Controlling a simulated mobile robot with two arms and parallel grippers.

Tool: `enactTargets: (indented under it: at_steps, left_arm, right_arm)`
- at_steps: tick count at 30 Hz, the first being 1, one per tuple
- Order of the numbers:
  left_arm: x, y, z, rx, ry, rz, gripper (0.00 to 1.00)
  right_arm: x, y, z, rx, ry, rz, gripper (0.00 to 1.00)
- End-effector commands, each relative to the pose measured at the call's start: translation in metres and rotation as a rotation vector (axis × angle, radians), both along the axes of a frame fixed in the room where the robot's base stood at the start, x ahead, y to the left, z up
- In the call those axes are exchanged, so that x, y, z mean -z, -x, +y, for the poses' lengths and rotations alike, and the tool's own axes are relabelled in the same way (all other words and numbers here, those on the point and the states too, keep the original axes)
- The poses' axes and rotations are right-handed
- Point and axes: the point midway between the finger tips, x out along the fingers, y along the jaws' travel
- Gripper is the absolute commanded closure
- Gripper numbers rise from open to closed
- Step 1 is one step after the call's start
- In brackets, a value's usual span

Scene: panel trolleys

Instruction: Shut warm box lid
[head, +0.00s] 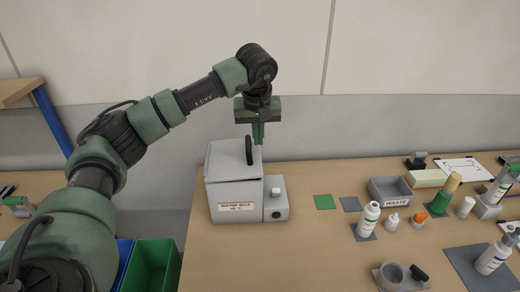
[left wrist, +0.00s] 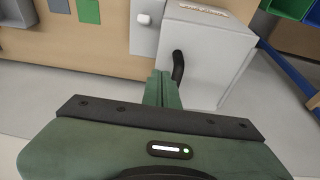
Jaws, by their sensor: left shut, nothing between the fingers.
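The warm box (head: 235,201), a pale grey box with a label on its front, stands at the left of the table; it also shows in the left wrist view (left wrist: 213,50). Its lid (head: 226,158) lies over the top and looks down or nearly down; I cannot tell if it is fully shut. A black upright handle (head: 249,151) rises from the lid and shows in the left wrist view (left wrist: 178,68). My left gripper (head: 258,142) points down above the lid's back right, beside the handle, fingers together and empty. I cannot tell if it touches. My right gripper is not in view.
A grey unit with a white knob (head: 275,205) adjoins the box's right side. Green (head: 324,202) and grey mats, a waste bin (head: 391,191) and several bottles stand further right. A green bin (head: 153,268) is at front left. The table's front middle is clear.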

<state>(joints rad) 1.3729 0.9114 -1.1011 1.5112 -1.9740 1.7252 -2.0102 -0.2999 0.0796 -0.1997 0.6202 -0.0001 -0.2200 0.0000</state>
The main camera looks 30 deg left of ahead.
Motion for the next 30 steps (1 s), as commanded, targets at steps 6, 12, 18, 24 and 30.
enactTargets:
  at_steps: [6,12,18,24,30]
  left_arm:
    - [0.038,-0.006,0.002,0.000,0.000,0.005,1.00]
    - [0.059,-0.008,0.000,-0.001,0.001,0.001,1.00]
    - [0.064,-0.009,0.000,0.000,0.002,-0.001,1.00]
    - [0.064,-0.009,0.000,-0.001,0.001,-0.001,1.00]
    - [0.080,-0.010,-0.003,0.000,0.001,0.000,1.00]
  right_arm:
    - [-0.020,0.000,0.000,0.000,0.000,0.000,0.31]
    - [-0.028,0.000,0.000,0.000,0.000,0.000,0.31]
    - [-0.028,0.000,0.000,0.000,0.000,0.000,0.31]
    - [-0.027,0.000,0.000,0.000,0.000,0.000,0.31]
    - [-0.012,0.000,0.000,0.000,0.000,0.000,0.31]
